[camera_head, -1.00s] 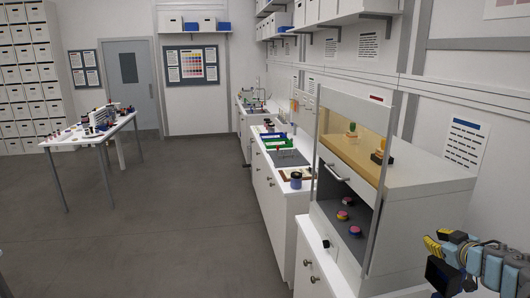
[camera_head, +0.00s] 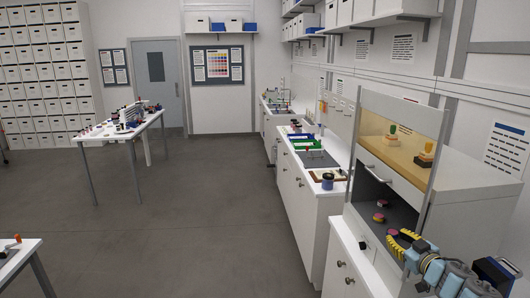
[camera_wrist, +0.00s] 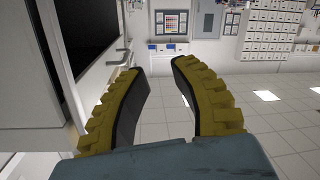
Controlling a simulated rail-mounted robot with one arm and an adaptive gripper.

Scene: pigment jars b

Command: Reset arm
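My gripper (camera_head: 403,243) is at the lower right of the head view, in front of the fume hood's right part. Its two yellow ribbed fingers also show in the wrist view (camera_wrist: 158,72). They stand apart with clear space between the tips, open and empty. The wrist view looks past them across the tiled floor, with a pale cabinet side and dark panel close on the left.
The fume hood (camera_head: 470,190) holds several pink-lidded jars (camera_head: 379,217) on its dark floor. A counter (camera_head: 318,190) runs back along the wall. A white table (camera_head: 120,130) stands far left, another table (camera_head: 15,258) at lower left. The middle floor is clear.

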